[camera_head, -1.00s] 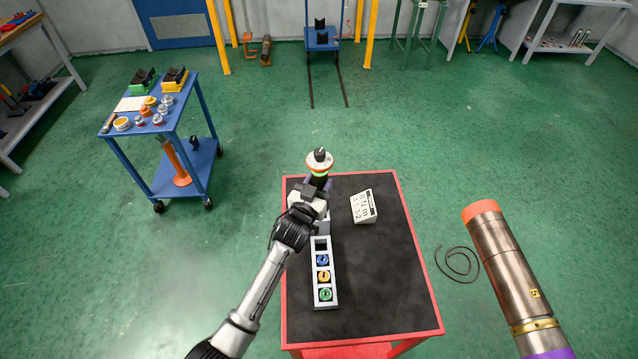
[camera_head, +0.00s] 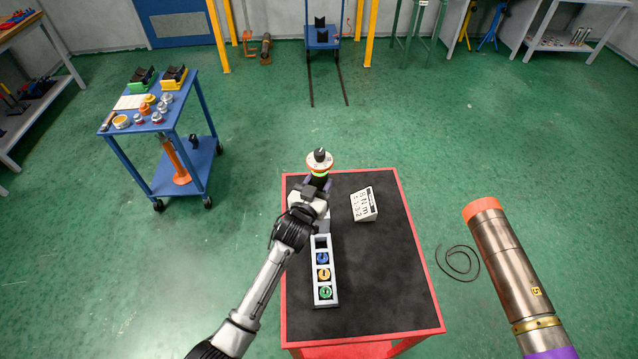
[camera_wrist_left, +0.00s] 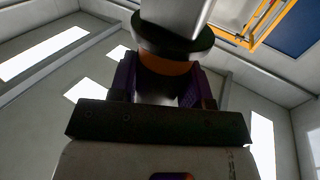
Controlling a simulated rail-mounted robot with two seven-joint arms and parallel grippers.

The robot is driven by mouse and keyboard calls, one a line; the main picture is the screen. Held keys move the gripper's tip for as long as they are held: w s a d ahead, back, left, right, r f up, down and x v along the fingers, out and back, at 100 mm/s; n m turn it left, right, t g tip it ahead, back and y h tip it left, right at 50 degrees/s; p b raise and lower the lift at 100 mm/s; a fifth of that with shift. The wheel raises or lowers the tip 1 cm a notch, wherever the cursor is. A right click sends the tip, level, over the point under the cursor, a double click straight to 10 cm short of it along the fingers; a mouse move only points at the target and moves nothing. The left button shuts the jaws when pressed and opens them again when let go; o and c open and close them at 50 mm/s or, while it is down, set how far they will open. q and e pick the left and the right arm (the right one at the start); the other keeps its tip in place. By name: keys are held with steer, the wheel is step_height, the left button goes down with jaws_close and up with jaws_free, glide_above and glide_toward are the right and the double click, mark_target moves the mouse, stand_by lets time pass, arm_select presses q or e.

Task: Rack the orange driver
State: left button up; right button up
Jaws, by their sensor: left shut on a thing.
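My left gripper (camera_head: 317,184) is shut on the driver (camera_head: 320,160), which stands upright above the far left part of the table. The driver has a black knob on top, a pale disc with orange marks and a greenish band below. The left wrist view shows an orange band on the driver (camera_wrist_left: 168,63) between the purple fingers. A grey rack (camera_head: 333,302) lies nearer on the table, with blue, yellow-orange and green round pieces in its slots. Its far slot (camera_head: 321,243) looks dark and empty. The arm partly hides the rack's far end. My right gripper is out of view.
The table (camera_head: 390,270) has a black top and red rim, with clear room right of the rack. A small white sign (camera_head: 363,205) stands on it. A large metal pipe (camera_head: 505,260) rises at the right. A blue cart (camera_head: 165,123) stands at the left.

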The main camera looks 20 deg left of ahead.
arm_select(q)
steer(key=shift+f, duration=0.25)
stand_by(0.3)
steer(key=shift+f+b, duration=0.5)
steer(key=shift+b, duration=0.05)
stand_by(0.3)
steer(key=shift+f+b, duration=0.3)
steer(key=shift+f, duration=0.1)
steer(key=shift+f+b, duration=0.3)
steer(key=shift+f, duration=0.15)
stand_by(0.6)
steer(key=shift+f+b, duration=0.35)
steer(key=shift+f, duration=0.15)
stand_by(0.3)
steer(key=shift+f+b, duration=0.3)
steer(key=shift+f, duration=0.15)
stand_by(0.3)
steer(key=shift+f+b, duration=0.3)
steer(key=shift+f, duration=0.15)
stand_by(0.3)
steer(key=shift+f+b, duration=0.3)
steer(key=shift+f, duration=0.1)
stand_by(0.4)
steer(key=shift+f+b, duration=0.4)
steer(key=shift+f, duration=0.15)
stand_by(0.3)
